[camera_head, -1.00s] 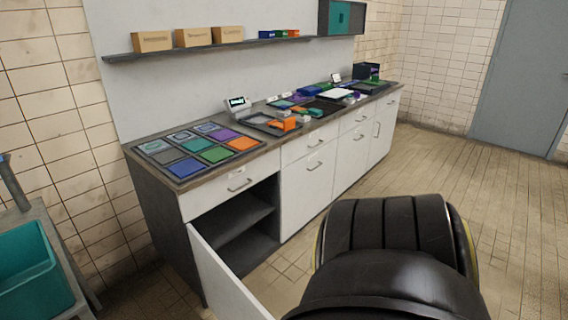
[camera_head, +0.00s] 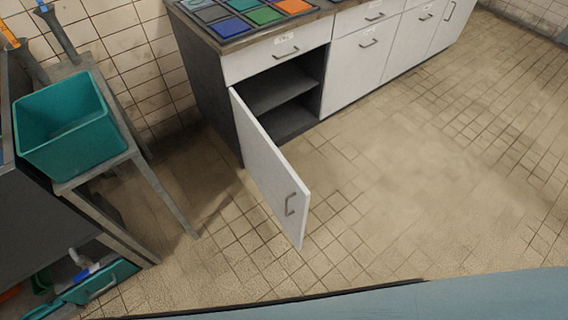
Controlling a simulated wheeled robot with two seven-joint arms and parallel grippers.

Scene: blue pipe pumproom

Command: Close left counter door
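The left counter door (camera_head: 268,170) is white with a grey bar handle (camera_head: 290,204) near its free edge. It stands wide open, swung out from the left end of the counter toward me. The open compartment (camera_head: 283,95) behind it shows dark shelves and looks empty. A closed white drawer (camera_head: 275,54) sits above the compartment. Neither of my grippers shows in the view, so nothing is seen touching the door.
A teal bin (camera_head: 70,125) stands on a grey metal stand (camera_head: 162,185) left of the door. A teal open drawer or tray (camera_head: 100,283) is at the lower left. A blue-grey surface (camera_head: 430,300) crosses the bottom edge. The tiled floor (camera_head: 400,180) right of the door is clear.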

